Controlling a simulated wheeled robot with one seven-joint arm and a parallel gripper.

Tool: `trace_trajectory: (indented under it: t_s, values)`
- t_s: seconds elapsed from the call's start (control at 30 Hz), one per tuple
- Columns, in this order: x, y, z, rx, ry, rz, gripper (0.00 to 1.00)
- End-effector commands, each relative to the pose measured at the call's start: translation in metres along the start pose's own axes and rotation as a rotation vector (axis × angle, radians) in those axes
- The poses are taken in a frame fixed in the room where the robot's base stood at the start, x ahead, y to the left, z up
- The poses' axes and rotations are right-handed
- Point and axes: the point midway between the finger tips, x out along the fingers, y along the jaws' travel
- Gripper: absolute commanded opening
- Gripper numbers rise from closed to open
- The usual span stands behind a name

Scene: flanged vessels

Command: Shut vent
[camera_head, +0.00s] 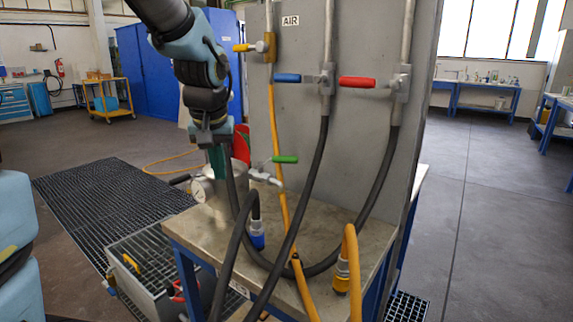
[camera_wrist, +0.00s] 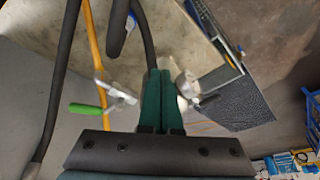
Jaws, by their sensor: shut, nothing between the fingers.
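A small metal vessel (camera_head: 225,188) with a round dial gauge (camera_head: 202,190) stands on the bench (camera_head: 312,205). A green-handled valve (camera_head: 285,160) sits to its right; its lever also shows at left in the wrist view (camera_wrist: 86,109). A black lever (camera_head: 180,179) sticks out left of the gauge, and a black lever shows right of the fingers in the wrist view (camera_wrist: 209,99). No label marks which valve is the vent. My gripper (camera_head: 217,168) points down over the vessel, hiding part of it. Its green fingers (camera_wrist: 160,73) are together and empty, apart from both levers.
A grey panel (camera_head: 345,120) labelled AIR carries yellow, blue (camera_head: 287,78) and red (camera_head: 357,82) handled valves. Black hoses (camera_head: 310,190) and a yellow hose (camera_head: 281,150) hang close on the gripper's right. Open floor lies beyond.

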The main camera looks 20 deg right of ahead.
Motion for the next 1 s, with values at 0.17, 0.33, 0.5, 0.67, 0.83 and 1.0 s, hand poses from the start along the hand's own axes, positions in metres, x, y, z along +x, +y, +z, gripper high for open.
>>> trace_trajectory:
  t_s: [0.17, 0.33, 0.5, 0.67, 0.83, 1.0]
  values:
    - [-0.034, 0.093, -0.034, 0.100, 0.093, 0.051, 0.00]
    - [-0.050, 0.127, -0.043, 0.125, 0.124, 0.070, 0.00]
    - [-0.035, 0.131, -0.045, 0.127, 0.124, 0.070, 0.00]
    - [-0.003, 0.132, -0.048, 0.127, 0.120, 0.069, 0.00]
    - [0.032, 0.135, -0.053, 0.127, 0.121, 0.070, 0.00]
    - [0.044, 0.138, -0.072, 0.124, 0.126, 0.071, 0.00]
